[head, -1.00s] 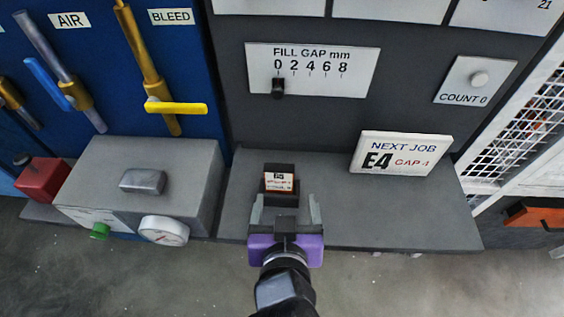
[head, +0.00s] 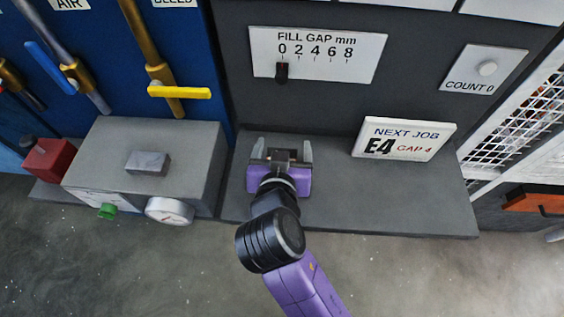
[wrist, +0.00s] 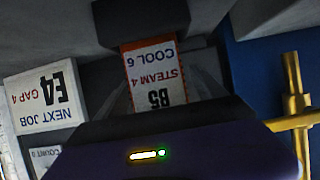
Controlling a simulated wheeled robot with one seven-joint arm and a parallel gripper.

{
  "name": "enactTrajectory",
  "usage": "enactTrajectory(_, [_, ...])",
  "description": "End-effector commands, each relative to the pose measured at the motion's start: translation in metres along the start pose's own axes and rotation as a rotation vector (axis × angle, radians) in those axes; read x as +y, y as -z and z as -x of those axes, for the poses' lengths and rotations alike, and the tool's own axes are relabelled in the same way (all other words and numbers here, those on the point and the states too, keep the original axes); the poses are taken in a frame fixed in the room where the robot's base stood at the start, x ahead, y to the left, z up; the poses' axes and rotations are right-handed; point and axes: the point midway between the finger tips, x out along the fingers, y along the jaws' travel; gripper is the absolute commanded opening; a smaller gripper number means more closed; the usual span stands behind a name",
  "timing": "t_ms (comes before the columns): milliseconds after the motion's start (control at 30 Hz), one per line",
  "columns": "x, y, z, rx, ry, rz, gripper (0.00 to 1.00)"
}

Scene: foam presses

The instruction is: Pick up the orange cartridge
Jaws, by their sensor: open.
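A label card with orange edges (wrist: 153,75), reading "B5 STEAM 4 COOL 6", shows in the wrist view; it appears to be on the orange cartridge. It stands against a dark block (wrist: 150,22). In the head view my gripper (head: 282,151) is at the grey ledge below the fill gap scale and hides most of the cartridge. My gripper is open, with one finger on each side of the label. I cannot tell whether the fingers touch it.
The grey ledge (head: 400,205) is clear to the right, below a "NEXT JOB E4 GAP 4" sign (head: 403,139). A grey box (head: 190,170) with a gauge (head: 170,210) stands at left. A yellow-handled valve (head: 180,92) and a fill gap slider (head: 282,71) are on the panels behind.

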Motion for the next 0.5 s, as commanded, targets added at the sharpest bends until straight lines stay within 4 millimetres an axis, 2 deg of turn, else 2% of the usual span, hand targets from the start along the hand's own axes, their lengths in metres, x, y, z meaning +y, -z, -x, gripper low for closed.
enactTrajectory(167, [0.0, -0.0004, -0.0005, 0.0, 0.0, 0.0, 0.8])
enactTrajectory(200, [0.0, -0.0004, -0.0004, 0.0, 0.0, 0.0, 0.76])
enactTrajectory(500, [0.0, -0.0005, -0.0002, 0.0, 0.0, 0.0, 0.17])
